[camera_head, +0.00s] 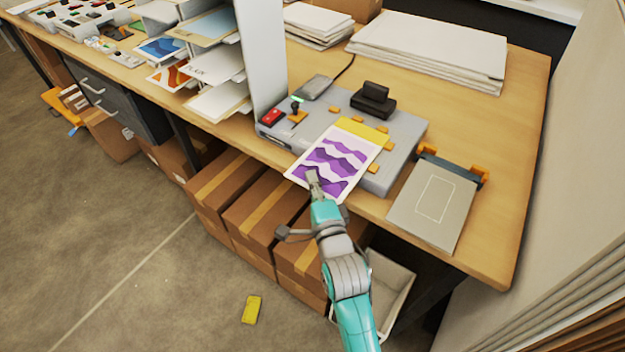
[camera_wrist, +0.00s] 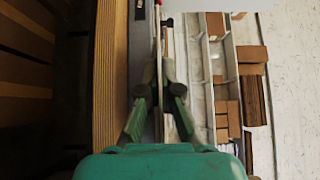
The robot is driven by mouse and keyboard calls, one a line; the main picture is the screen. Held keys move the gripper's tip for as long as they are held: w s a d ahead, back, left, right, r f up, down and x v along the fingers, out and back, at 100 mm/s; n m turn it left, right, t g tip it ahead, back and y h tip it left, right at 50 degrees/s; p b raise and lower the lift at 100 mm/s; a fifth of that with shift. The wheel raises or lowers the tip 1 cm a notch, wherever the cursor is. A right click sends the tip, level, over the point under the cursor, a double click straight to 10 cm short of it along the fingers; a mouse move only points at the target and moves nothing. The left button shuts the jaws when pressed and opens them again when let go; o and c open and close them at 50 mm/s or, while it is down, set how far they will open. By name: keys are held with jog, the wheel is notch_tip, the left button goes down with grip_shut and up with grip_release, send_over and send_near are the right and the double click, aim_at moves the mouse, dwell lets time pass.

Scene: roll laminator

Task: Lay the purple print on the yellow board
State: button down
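The purple print (camera_head: 335,160), a white sheet with purple waves, is over the front of the grey laminator (camera_head: 407,130). Its near part overhangs the machine's front edge. The yellow board (camera_head: 363,129) shows as a strip beyond the print's far edge; the rest seems hidden under the print. I cannot tell whether print and board touch. My gripper (camera_head: 313,180) is at the print's near edge, its fingers close together on it. In the wrist view my gripper (camera_wrist: 160,45) looks shut on a thin sheet seen edge-on.
A red button (camera_head: 271,117) and a black handle (camera_head: 373,100) are on the machine. A grey plate with orange clips (camera_head: 434,205) lies to its right. A rack of sheets (camera_head: 215,75) stands left, with a tall panel beside the machine. Cardboard boxes (camera_head: 250,215) fill the space below.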

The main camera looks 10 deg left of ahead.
jog(key=c, duration=1.2)
grip_release()
jog(key=shift+c, duration=0.2)
jog(key=v, duration=1.2)
jog(key=shift+d, duration=0.15)
jog(key=s+d+f+n+h, duration=0.2)
jog(key=s+d+f+n, duration=0.15)
jog(key=s+d, duration=0.4)
jog(key=s+d+f+n+h, duration=0.2)
jog(key=s+d+f+h, duration=0.1)
jog(key=s+d+f, duration=0.4)
jog(key=s+d+r+n+h, duration=0.2)
jog(key=s+d+n, duration=0.1)
jog(key=s, duration=0.5)
jog(key=s+d+r+n+g+h, duration=0.1)
jog(key=s+d+r+n, duration=0.1)
jog(key=s+d, duration=0.4)
jog(key=s+n, duration=0.1)
jog(key=s, duration=0.2)
jog(key=shift+s+d+h, duration=0.25)
jog(key=shift+d+h, duration=0.05)
jog(key=shift+h, duration=0.1)
